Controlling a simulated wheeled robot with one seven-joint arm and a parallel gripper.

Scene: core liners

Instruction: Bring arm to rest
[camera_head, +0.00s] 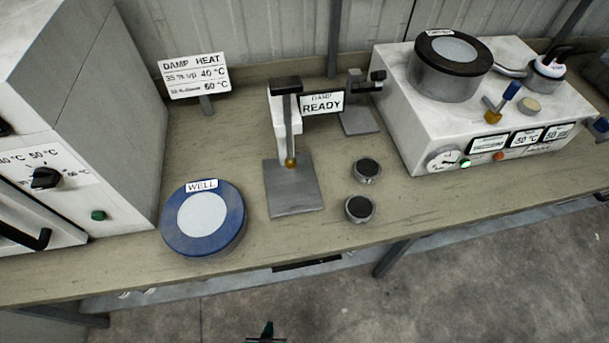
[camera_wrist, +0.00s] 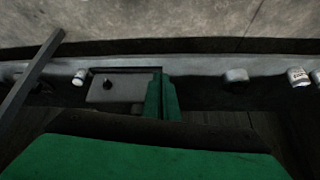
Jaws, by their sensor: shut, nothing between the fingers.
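My gripper (camera_wrist: 162,97) shows in the wrist view with its two green fingers together and nothing between them. In the head view only a small dark green tip of my gripper (camera_head: 266,332) shows at the bottom edge, in front of the bench and over the floor. It is apart from everything on the bench. In the wrist view a grey plate with a dark knob (camera_wrist: 108,86) lies beyond the fingers, to their left. The rest of my arm is out of the head view.
The bench (camera_head: 320,235) carries a blue WELL disc (camera_head: 240,225), a stand on a square plate (camera_head: 292,198), two small dark-topped discs (camera_head: 360,208), a white oven (camera_head: 85,120) at left and a white machine (camera_head: 420,125) at right. The floor (camera_head: 400,305) in front is clear.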

